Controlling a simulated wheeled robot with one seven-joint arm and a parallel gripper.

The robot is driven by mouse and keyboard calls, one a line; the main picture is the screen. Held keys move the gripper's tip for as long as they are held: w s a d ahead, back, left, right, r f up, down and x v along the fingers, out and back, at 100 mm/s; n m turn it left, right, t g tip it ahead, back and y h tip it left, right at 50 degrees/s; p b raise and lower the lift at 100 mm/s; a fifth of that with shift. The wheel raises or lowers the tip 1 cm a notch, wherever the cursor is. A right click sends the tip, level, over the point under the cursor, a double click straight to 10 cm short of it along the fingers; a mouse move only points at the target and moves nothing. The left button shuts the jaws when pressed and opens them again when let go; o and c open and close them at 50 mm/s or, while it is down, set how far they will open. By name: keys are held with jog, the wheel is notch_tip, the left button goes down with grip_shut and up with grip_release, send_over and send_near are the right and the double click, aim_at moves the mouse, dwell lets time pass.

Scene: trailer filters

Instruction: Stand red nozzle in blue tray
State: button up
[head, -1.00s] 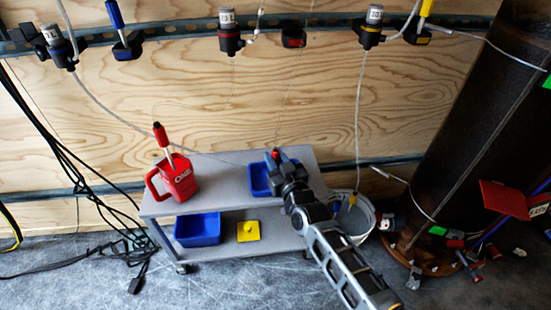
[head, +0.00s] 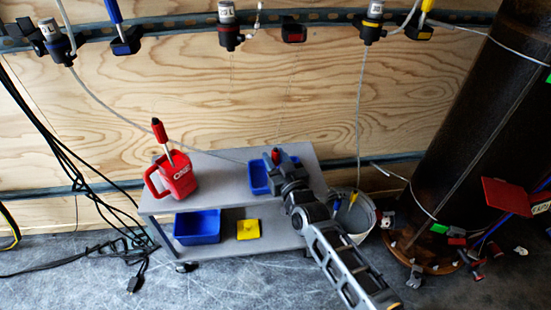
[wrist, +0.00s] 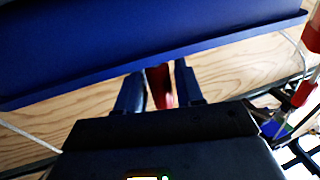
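My gripper (head: 275,162) is over the right part of the cart top, in front of a blue tray (head: 257,178) that it partly hides. In the wrist view my gripper (wrist: 159,84) has the red nozzle (wrist: 159,86) between its two fingers and appears shut on it. A small red end of the nozzle (head: 276,154) shows past the gripper in the head view. The wide blue wall of the tray (wrist: 150,40) fills the top of the wrist view, close to the fingers. Whether the nozzle touches the tray is hidden.
A red jug (head: 178,182) with a red-tipped stick stands on the grey cart (head: 222,172). A second blue bin (head: 197,228) and a yellow block (head: 248,229) are on the lower shelf. A bucket (head: 358,212) stands right of the cart, near a dark cylinder (head: 470,120).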

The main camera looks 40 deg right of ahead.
jog(key=o, duration=0.3)
jog(key=shift+p+v, duration=0.45)
jog(key=shift+v, duration=3.45)
jog(key=shift+a, duration=0.1)
jog(key=s+a+r+n+y, duration=0.1)
jog(key=s+a, duration=0.3)
jog(key=s, duration=0.4)
jog(key=s+a+r+g+y, duration=0.1)
jog(key=s+a, duration=0.3)
jog(key=s, duration=0.3)
jog(key=s+a+r+n+y, duration=0.1)
jog(key=s+a, duration=0.2)
jog(key=s, duration=0.5)
jog(key=s+a+r+n+g+y, duration=0.1)
jog(key=s+a+r+n+y, duration=0.15)
jog(key=s+r, duration=1.05)
jog(key=shift+m, duration=0.35)
jog(key=r+p, duration=0.6)
jog(key=p, duration=0.1)
jog(key=r+p, duration=1.4)
jog(key=shift+w+a+r, duration=0.2)
jog(key=shift+w+a, duration=0.05)
jog(key=shift+w, duration=0.1)
